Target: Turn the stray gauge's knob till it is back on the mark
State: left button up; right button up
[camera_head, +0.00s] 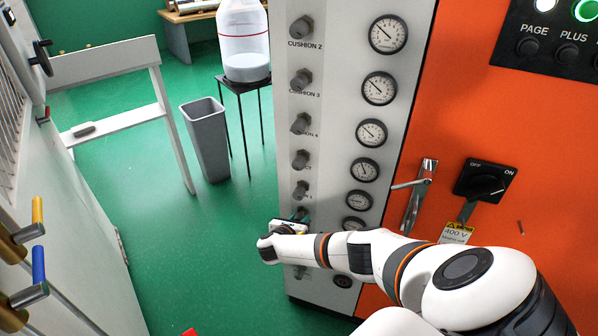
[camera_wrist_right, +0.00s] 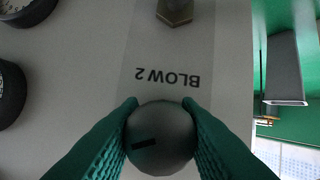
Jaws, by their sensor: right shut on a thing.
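My right gripper (camera_head: 300,215) is at the lower part of the grey panel (camera_head: 333,60), over its column of knobs. In the right wrist view its green fingers (camera_wrist_right: 160,108) are shut on a round grey knob (camera_wrist_right: 165,125) with a dark mark line. The label BLOW 2 (camera_wrist_right: 167,76) is beside it, upside down in that view. In the head view the hand mostly hides this knob. A gauge (camera_head: 354,223) to the right of the hand is partly covered by my arm; its needle is too small to read. My left gripper is not in view.
Several other knobs (camera_head: 301,27) and dial gauges (camera_head: 388,34) line the panel above. A lever handle (camera_head: 419,196) and an OFF/ON switch (camera_head: 482,181) are on the orange cabinet to the right. A grey bin (camera_head: 206,140) and a stand with a bottle (camera_head: 244,40) are to the left.

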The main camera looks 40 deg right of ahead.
jog(key=shift+n+g, duration=0.3)
jog(key=shift+n, duration=0.1)
jog(key=shift+f, duration=0.1)
jog(key=o, duration=1)
jog(key=shift+s+a+r, duration=0.1)
jog(key=shift+a+r, duration=0.15)
jog(key=shift+a, duration=0.05)
jog(key=p+v, duration=0.2)
jog(key=v, duration=0.9)
jog(key=shift+s+a, duration=0.1)
jog(key=shift+a, duration=0.1)
dwell(1.3)
